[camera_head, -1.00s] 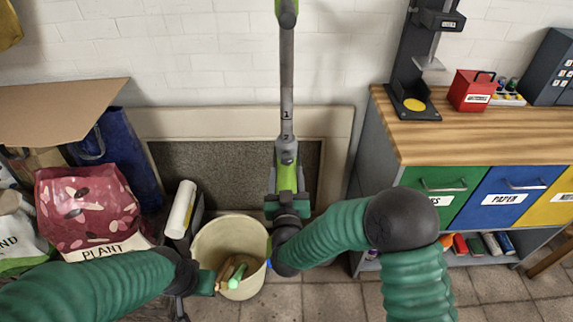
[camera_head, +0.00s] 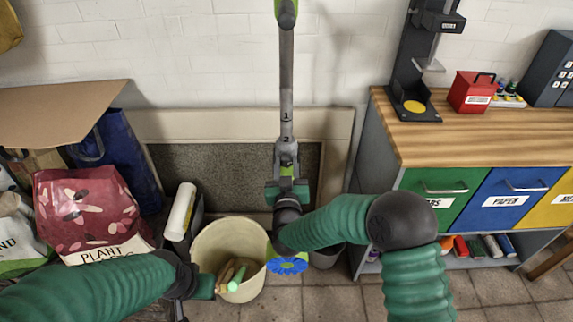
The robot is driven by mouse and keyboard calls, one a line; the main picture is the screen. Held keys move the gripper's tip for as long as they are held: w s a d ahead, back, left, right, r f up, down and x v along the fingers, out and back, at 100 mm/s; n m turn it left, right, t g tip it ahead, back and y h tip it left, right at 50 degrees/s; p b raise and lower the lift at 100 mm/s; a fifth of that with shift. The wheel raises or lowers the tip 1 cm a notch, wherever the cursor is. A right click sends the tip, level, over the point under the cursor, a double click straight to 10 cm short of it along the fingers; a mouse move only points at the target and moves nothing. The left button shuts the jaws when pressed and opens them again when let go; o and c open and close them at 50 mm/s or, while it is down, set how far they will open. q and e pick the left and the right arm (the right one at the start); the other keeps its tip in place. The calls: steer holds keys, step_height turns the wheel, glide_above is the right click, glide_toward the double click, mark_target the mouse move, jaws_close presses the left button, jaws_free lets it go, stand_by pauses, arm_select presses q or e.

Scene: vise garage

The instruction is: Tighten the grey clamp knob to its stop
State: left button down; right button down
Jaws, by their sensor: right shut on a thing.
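A grey pole (camera_head: 287,95) with a green top end stands upright against the wall and carries the marks 1 and 2. The grey clamp (camera_head: 287,150) sits on it just below mark 2. My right gripper (camera_head: 286,191) is at the lower end of the clamp, its teal fingers on either side. It is shut on what seems to be the grey clamp knob; the fingers and wrist hide the knob itself. My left gripper (camera_head: 207,284) is low at the left rim of the cream bucket (camera_head: 214,240), away from the clamp; its fingertips are not clear.
The bucket holds a light green stick and tan items. A blue flower-shaped disc (camera_head: 287,265) lies on the floor beside it. A wooden-topped bench (camera_head: 480,135) with coloured drawers stands right. A plant bag (camera_head: 85,210) and a blue bag (camera_head: 125,160) stand left.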

steer(key=shift+m, duration=0.4)
steer(key=m+b, duration=0.2)
steer(key=m, duration=0.3)
steer(key=shift+f, duration=0.15)
steer(key=m+b, duration=0.3)
steer(key=m, duration=0.3)
steer(key=shift+d+f+m+b, duration=0.1)
steer(key=shift+d+m+b, duration=0.05)
steer(key=shift+m+b, duration=0.2)
steer(key=m+b, duration=0.3)
steer(key=m, duration=0.3)
steer(key=shift+f+m, duration=0.15)
steer(key=shift+m, duration=0.1)
steer(key=m+b, duration=0.3)
steer(key=m, duration=0.2)
steer(key=shift+s, duration=0.1)
steer(key=c, duration=1.3)
jaws_free()
steer(key=o, duration=0.3)
